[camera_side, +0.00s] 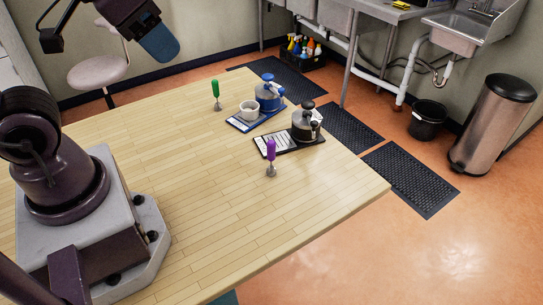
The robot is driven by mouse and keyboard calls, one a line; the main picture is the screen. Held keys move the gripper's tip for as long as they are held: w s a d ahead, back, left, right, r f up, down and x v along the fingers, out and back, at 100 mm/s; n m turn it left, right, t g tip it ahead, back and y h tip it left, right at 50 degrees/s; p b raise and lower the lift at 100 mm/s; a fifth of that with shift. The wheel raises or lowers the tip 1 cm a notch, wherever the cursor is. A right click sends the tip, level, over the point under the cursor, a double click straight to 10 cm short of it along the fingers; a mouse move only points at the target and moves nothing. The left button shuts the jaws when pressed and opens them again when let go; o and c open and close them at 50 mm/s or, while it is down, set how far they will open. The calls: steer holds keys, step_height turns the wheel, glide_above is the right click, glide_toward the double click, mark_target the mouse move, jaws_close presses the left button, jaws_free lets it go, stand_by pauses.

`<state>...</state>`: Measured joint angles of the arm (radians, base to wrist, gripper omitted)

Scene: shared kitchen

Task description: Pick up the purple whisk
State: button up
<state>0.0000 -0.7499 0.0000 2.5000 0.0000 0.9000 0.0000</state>
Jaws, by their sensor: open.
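The purple whisk (271,150) stands upright on the light wooden table (180,180), handle up, with its small metal wire end (271,171) on the tabletop. It stands alone, in front of and a little left of the black tray. Part of my arm shows at the top left, above and behind the table edge, well apart from the whisk. The jaws of my gripper cannot be made out in this view.
A green whisk (215,90) stands farther back. A blue kettle (268,94) and white cup (249,110) are on a blue tray (236,124). A dark kettle (304,122) is on a black tray (288,146), close behind the purple whisk. The table's front middle is clear.

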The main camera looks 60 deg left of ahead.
steer(key=shift+o, duration=0.6)
